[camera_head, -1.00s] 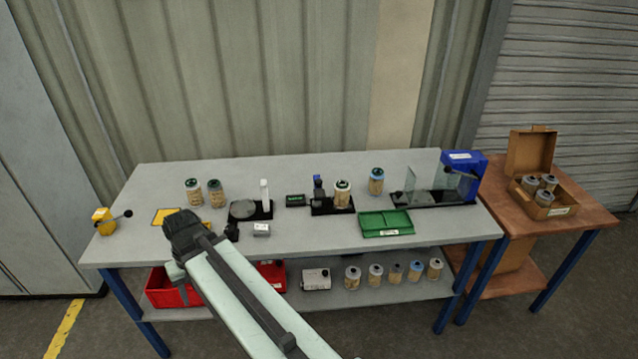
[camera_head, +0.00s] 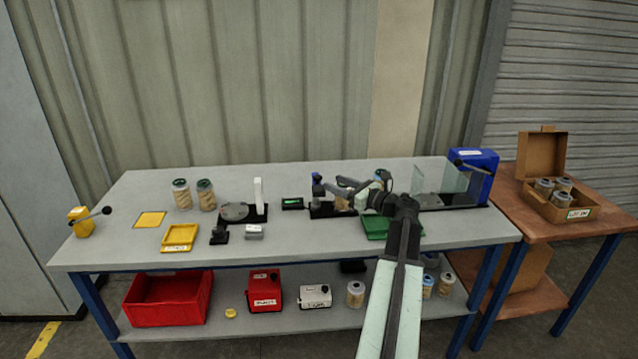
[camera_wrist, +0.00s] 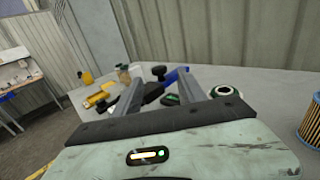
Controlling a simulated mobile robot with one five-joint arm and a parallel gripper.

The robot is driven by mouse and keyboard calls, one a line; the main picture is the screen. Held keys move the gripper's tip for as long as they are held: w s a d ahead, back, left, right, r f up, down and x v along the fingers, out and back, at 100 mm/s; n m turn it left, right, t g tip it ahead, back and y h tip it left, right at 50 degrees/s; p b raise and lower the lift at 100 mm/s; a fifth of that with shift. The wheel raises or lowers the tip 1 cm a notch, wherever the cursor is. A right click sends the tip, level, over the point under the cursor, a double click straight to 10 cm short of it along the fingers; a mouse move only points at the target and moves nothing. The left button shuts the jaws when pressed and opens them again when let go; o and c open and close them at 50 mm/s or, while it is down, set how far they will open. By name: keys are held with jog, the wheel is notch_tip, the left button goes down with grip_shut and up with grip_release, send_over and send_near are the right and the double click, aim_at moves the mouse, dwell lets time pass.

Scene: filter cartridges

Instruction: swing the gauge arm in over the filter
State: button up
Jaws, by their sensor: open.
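The gauge stands on a black base (camera_head: 320,211) at the middle back of the bench, with a blue-topped post (camera_head: 318,188) at its left. The filter (camera_head: 342,204) beside the post is mostly hidden behind my gripper in the head view. In the wrist view its white and green top (camera_wrist: 224,91) is right of the fingers. My gripper (camera_wrist: 158,84) is open and reaches left toward the gauge. The blue gauge arm (camera_wrist: 181,74) and a black knob (camera_wrist: 158,71) appear around the fingertips; I cannot tell whether the fingers touch them.
A blue-rimmed filter (camera_wrist: 311,122) stands at the right in the wrist view. A green tray (camera_head: 375,227) lies below my wrist. A clear-panelled station with a blue housing (camera_head: 474,172) is at the right. Two jars (camera_head: 182,195) and a yellow tray (camera_head: 181,237) are at the left.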

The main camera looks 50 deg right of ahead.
aim_at(318, 176)
jog(key=w, duration=0.5)
jog(key=w+a, duration=0.1)
jog(key=w, duration=0.2)
jog(key=shift+c, duration=0.3)
grip_shut()
dwell(0.9)
jog(key=shift+d+r, duration=0.1)
jog(key=shift+d, duration=0.05)
jog(key=shift+w+a+y, duration=0.15)
jog(key=shift+a+y, duration=0.05)
jog(key=shift+y, duration=0.1)
jog(key=shift+n, duration=0.3)
